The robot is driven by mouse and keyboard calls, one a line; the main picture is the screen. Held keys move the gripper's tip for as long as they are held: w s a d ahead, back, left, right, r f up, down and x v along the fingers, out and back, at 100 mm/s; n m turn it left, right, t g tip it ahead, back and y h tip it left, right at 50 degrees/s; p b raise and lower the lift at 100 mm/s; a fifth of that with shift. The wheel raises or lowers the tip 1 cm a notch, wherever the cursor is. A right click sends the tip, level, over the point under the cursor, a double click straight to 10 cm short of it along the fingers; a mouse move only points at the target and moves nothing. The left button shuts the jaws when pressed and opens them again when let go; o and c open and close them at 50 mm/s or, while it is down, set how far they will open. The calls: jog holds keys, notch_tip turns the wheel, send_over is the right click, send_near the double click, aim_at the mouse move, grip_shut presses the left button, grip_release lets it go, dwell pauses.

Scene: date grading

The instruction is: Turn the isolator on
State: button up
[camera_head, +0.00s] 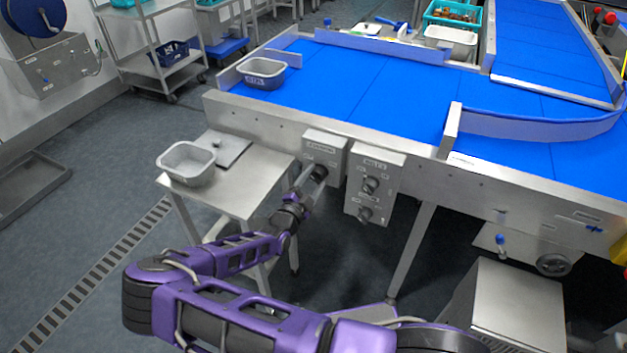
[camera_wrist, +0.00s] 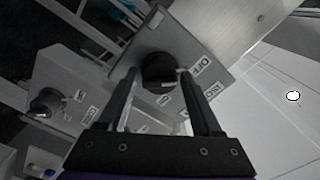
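The isolator is a grey metal box (camera_head: 325,145) on the side of the blue-belted conveyor, with a dark round knob. In the wrist view its face (camera_wrist: 192,45) is tilted, and the black knob (camera_wrist: 158,70) shows with an OFF label at its right and another label below it, hard to read. My gripper (camera_head: 316,174) is right in front of the box. In the wrist view my gripper (camera_wrist: 157,74) has its fingers spread either side of the knob, tips close to it; I see no clear grip. The knob's pointer setting is hard to tell.
A second control box (camera_head: 375,185) with two knobs hangs just right of the isolator; one of its knobs (camera_wrist: 46,101) shows in the wrist view. A small steel table (camera_head: 235,190) with a grey tub (camera_head: 187,163) stands left. Open floor lies further left.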

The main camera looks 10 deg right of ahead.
grip_shut()
jog(key=shift+m, duration=0.3)
jog(key=m+p, duration=0.2)
jog(key=m, duration=0.1)
jog(key=shift+r+p, duration=0.15)
jog(key=shift+p, duration=0.2)
jog(key=m+p, duration=0.2)
jog(key=m, duration=0.3)
jog(key=m+p, duration=0.1)
jog(key=m, duration=0.8)
jog(key=shift+m, duration=0.3)
